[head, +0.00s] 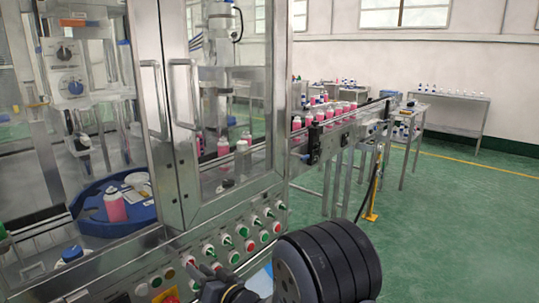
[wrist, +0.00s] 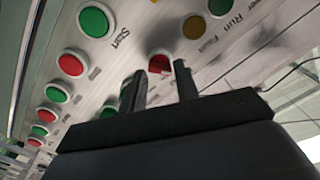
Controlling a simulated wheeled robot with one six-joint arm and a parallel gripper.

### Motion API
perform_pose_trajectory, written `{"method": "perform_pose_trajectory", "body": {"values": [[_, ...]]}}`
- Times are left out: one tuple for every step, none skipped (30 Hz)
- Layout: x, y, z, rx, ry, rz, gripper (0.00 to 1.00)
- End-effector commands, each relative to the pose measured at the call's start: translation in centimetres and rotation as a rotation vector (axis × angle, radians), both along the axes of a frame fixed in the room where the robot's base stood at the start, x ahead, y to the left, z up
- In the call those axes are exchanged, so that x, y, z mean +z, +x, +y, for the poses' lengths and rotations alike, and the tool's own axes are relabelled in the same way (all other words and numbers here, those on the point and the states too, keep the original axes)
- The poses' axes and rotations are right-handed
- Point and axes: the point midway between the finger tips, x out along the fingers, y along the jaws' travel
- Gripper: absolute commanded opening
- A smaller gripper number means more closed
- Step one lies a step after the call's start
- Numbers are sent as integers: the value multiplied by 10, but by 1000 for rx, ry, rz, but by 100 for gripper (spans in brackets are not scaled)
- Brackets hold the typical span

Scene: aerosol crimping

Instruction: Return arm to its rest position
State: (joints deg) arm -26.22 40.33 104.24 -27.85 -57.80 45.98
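My gripper (wrist: 159,70) shows its two dark fingers in the wrist view, standing apart with nothing between them. The button panel lies beyond the fingertips, and a red button (wrist: 160,62) shows through the gap; I cannot tell how far off it is. In the head view my gripper (head: 205,270) is partly seen at the bottom, low in front of the machine's control panel (head: 190,246). My thick black arm joint is at the bottom, right of the gripper, and hides part of the floor.
The crimping machine stands close at left, with door handles (head: 184,92) sticking out. A blue rotary tray (head: 150,211) holds a pink bottle (head: 115,205). A conveyor (head: 340,128) carrying several pink bottles runs to the back right. The green floor (head: 460,220) at right is clear.

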Motion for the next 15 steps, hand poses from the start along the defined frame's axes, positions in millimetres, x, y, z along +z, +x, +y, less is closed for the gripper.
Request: {"method": "perform_pose_trajectory", "body": {"values": [[-2,-7,-9,-3,-1,0,30],[-2,-10,-13,-2,-1,-1,30],[-2,-15,-19,-2,-1,-1,30],[-2,-19,-23,-2,-1,-1,30],[-2,-22,-27,-3,-2,-1,30],[-2,-27,-33,-3,-1,-2,30],[-2,-30,-37,-3,-1,-2,30],[-2,-33,-40,-3,-2,-1,30],[-2,-37,-45,-2,-2,-2,30],[-1,-40,-48,-2,-1,-3,30],[-1,-42,-50,-3,-1,-3,30],[-2,-45,-54,-3,-1,-3,30],[-2,-47,-56,-2,-2,-2,30],[-2,-48,-58,-2,-3,-3,30],[-1,-50,-60,0,-3,-4,30]]}}
